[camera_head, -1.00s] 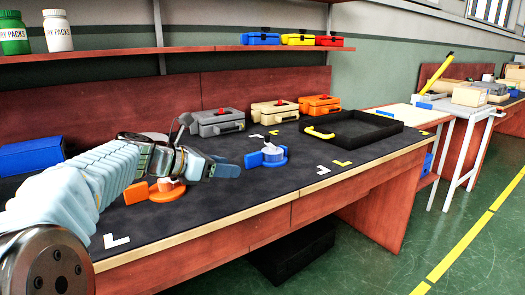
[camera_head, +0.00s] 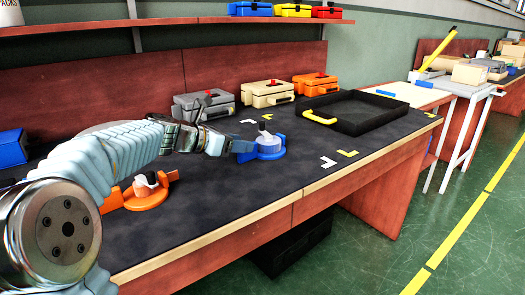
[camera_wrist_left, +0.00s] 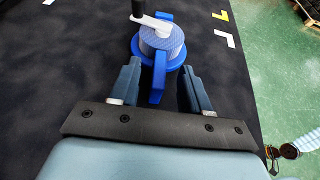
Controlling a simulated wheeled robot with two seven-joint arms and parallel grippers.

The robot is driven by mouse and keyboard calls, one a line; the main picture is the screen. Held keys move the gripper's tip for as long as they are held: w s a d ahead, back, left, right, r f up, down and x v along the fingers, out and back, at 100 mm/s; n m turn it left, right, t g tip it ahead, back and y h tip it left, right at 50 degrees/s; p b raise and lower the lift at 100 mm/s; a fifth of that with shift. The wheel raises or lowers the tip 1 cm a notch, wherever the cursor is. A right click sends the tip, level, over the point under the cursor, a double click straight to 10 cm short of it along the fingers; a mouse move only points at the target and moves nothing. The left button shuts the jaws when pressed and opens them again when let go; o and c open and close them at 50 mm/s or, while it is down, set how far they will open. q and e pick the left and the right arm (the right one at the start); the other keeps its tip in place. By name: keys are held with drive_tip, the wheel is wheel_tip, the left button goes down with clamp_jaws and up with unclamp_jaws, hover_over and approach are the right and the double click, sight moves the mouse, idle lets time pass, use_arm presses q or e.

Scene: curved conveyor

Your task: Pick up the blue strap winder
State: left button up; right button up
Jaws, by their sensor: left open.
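The blue strap winder (camera_head: 268,148) sits on the dark mat of the bench, with a white hub and a dark crank knob. In the left wrist view the blue strap winder (camera_wrist_left: 158,48) lies just past my fingertips, its blue handle (camera_wrist_left: 158,78) pointing back between them. My left gripper (camera_head: 236,146) is open beside it; in the wrist view the fingers of my left gripper (camera_wrist_left: 160,88) stand on both sides of the handle, apart from it. My right gripper is not in view.
An orange strap winder (camera_head: 148,192) sits nearer, under my left arm. Grey, beige (camera_head: 266,93) and orange toolboxes stand behind. A black tray (camera_head: 370,127) with a yellow handle is to the right. The mat in front of the blue winder is clear.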

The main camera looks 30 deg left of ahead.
sight(261, 147)
use_arm(q)
drive_tip(key=x, duration=0.5)
drive_tip(key=shift+f, duration=0.15)
clamp_jaws()
